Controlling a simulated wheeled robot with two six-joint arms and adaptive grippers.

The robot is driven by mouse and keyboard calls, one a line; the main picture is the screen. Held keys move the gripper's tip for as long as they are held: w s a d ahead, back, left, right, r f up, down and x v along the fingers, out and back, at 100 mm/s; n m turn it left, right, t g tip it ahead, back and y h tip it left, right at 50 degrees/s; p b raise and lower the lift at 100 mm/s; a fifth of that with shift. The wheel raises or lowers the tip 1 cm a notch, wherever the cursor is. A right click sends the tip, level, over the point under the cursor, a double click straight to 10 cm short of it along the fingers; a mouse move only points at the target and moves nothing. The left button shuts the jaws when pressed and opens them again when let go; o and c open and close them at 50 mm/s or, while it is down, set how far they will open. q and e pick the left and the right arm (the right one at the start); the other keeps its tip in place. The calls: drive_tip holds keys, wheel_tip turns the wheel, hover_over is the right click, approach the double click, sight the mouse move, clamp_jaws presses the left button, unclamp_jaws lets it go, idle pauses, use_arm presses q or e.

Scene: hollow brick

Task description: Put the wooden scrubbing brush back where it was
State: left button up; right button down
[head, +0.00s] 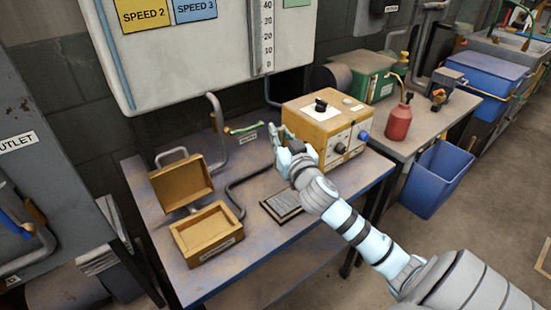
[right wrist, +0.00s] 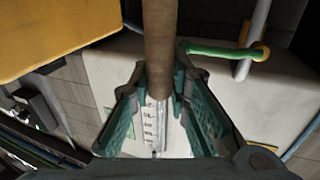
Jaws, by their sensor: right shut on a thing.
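My right gripper (head: 281,136) is above the back of the workbench, left of the yellow control box, with its arm coming in from the lower right. In the right wrist view, its fingers (right wrist: 163,82) are closed around a brown, round, wood-like shaft (right wrist: 158,40), which looks like the brush's handle. The shaft runs out of the picture at the top, so the brush head is not seen. In the head view the brush cannot be made out clearly at the gripper. My left gripper is not in view.
The workbench (head: 222,273) holds an open wooden box (head: 207,234), a dark flat tray (head: 284,205), a black hose and the control box (head: 322,108). A green-handled pipe fitting (head: 242,129) is left of the gripper. A red can (head: 398,122) stands on the right-hand bench.

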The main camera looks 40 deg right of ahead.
wheel_tip(320, 180, down, 5)
drive_tip(key=shift+w+f+b, duration=0.1)
drive_tip(key=shift+f+b, duration=0.05)
drive_tip(key=shift+b, duration=0.5)
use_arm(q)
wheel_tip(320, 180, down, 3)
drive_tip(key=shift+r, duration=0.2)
use_arm(e)
drive_tip(key=x, duration=0.4)
drive_tip(key=shift+f, duration=0.4)
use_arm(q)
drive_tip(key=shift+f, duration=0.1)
use_arm(e)
drive_tip(key=shift+f, duration=0.1)
use_arm(q)
drive_tip(key=shift+b, duration=0.3)
use_arm(e)
drive_tip(key=c, duration=1.5)
unclamp_jaws()
